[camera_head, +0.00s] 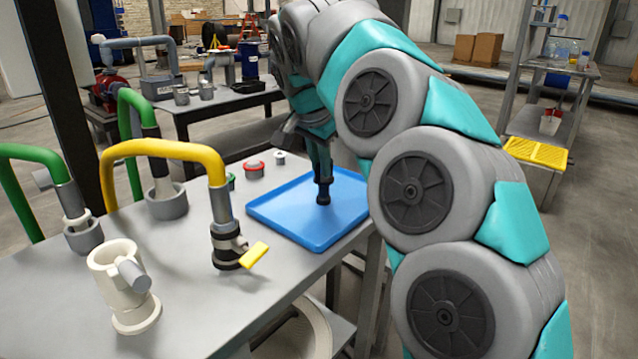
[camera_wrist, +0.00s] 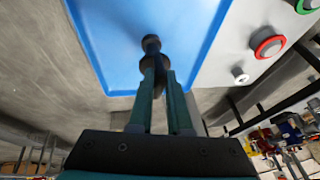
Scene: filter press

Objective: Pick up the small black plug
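The small black plug (camera_head: 323,194) is upright at the blue tray (camera_head: 283,235), near the tray's middle. I cannot tell whether its lower end touches the tray. My gripper (camera_head: 320,160) points down from above with its fingertips at the plug's upper part. In the wrist view the plug's round dark end (camera_wrist: 151,43) shows just beyond the fingertips. The dark upper part sits between the two close fingers, which appear shut on it. The blue tray also shows in the wrist view (camera_wrist: 105,30).
A yellow pipe with a valve (camera_head: 228,248) and a cream fitting (camera_head: 125,285) stand left of the tray on the grey table (camera_head: 190,290). A red-rimmed ring (camera_head: 254,169) and a small white ring (camera_head: 280,157) lie behind it.

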